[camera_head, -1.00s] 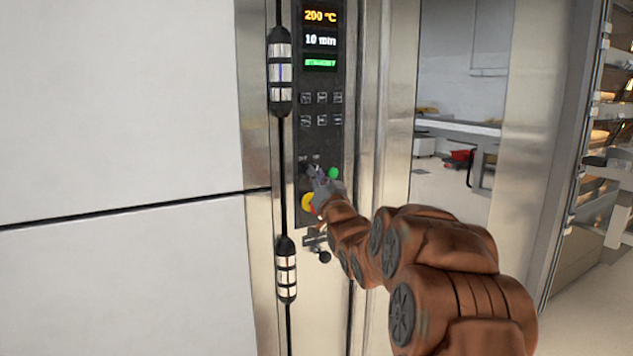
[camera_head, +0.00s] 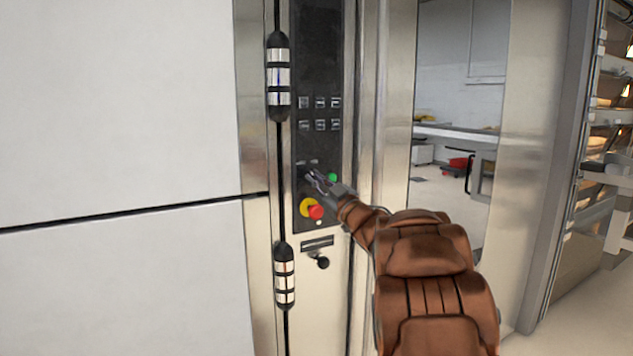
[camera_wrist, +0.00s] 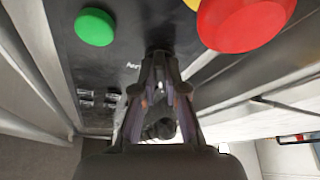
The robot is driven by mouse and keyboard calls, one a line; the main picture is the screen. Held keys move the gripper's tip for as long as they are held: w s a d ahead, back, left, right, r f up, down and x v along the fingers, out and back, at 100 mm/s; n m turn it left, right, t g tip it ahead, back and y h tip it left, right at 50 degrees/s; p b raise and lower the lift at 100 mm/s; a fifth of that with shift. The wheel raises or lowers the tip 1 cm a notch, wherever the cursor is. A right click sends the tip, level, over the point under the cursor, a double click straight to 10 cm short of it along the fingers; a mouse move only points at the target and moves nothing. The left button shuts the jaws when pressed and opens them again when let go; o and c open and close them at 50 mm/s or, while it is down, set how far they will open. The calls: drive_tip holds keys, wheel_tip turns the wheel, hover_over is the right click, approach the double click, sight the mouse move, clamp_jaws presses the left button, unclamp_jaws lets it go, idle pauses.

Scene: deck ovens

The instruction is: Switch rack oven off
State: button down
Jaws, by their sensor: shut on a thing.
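The rack oven's dark control panel (camera_head: 320,75) stands upright in the steel frame. Its display area (camera_head: 320,35) is black, with no figures lit. My gripper (camera_head: 312,177) reaches in from the right, at the lower part of the panel. In the wrist view its fingers (camera_wrist: 160,68) come together on a small dark switch knob (camera_wrist: 159,50), mostly hidden by the fingertips. A green button (camera_head: 333,178) is just right of the fingers and shows in the wrist view (camera_wrist: 94,27). A red button on a yellow base (camera_head: 315,212) sits just below; it also shows there (camera_wrist: 243,22).
Two rows of small keys (camera_head: 320,113) lie above the gripper. A black round knob (camera_head: 323,262) sticks out below the panel. Door hinges (camera_head: 279,76) run along the left edge. A rack with bread (camera_head: 610,100) stands at the far right.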

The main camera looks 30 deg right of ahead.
drive_tip(key=shift+n, duration=0.5)
drive_tip(key=c, duration=1.2)
unclamp_jaws()
drive_tip(key=shift+s, duration=0.1)
drive_tip(key=v, duration=1.2)
drive_tip(key=shift+d, duration=0.2)
